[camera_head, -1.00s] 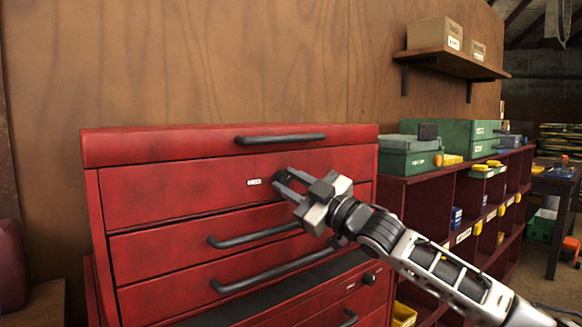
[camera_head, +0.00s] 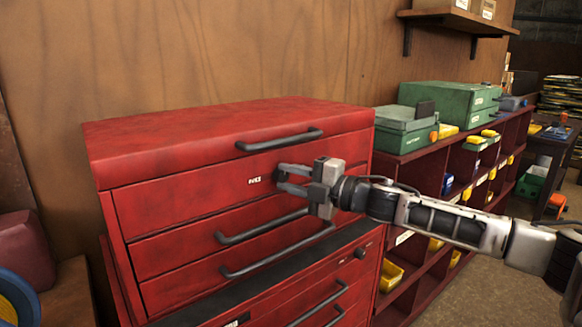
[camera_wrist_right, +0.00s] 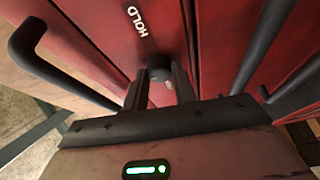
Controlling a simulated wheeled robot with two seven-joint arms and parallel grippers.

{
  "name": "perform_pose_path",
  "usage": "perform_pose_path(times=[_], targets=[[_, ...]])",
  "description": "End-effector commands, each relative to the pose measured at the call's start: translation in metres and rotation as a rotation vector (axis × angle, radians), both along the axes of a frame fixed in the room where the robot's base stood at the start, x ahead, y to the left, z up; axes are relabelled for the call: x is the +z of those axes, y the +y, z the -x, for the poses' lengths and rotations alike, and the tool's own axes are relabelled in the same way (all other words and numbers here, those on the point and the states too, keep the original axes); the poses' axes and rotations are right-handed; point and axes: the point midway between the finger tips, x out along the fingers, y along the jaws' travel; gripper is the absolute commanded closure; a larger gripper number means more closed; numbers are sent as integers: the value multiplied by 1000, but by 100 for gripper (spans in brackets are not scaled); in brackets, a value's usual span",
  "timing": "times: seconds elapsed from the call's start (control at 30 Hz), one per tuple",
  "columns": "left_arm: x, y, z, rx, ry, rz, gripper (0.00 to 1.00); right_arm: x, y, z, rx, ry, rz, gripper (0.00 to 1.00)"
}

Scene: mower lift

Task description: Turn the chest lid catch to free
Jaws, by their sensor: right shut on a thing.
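The red tool chest (camera_head: 150,205) fills the middle of the head view, its lid (camera_head: 200,128) down, with a black handle (camera_head: 280,141) on the lid's front. My right gripper (camera_head: 280,180) is at the chest front just below that handle, its fingers pointing at the panel. In the right wrist view the gripper (camera_wrist_right: 159,90) is shut on a small dark round catch (camera_wrist_right: 160,76). A white label beside the catch reads HOLD (camera_wrist_right: 137,22). In the head view my fingers hide the catch, and its exact turn cannot be told. My left gripper is not in view.
Drawer handles (camera_head: 262,228) stick out below my gripper. A dark red shelf unit (camera_head: 440,176) with green boxes (camera_head: 450,101) and yellow bins (camera_head: 388,275) stands to the right. A wooden wall (camera_head: 200,50) is close behind the chest.

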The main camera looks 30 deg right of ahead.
Motion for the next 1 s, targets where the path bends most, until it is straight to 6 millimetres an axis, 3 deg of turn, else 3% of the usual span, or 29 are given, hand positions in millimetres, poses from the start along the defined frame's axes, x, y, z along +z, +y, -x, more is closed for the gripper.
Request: perform_pose_path(times=[0.3,0.8,0.83,0.87,0.9,1.0], targets=[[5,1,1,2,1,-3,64,1,0,0,-1,-8,100,96],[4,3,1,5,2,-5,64,0,0,0,-1,-9,115,96],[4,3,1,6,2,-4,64,0,0,0,0,-9,115,65],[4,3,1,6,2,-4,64,0,0,0,0,-9,115,56],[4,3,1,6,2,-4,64,0,0,0,0,-9,114,51],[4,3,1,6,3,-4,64,0,0,0,0,-9,113,51]])
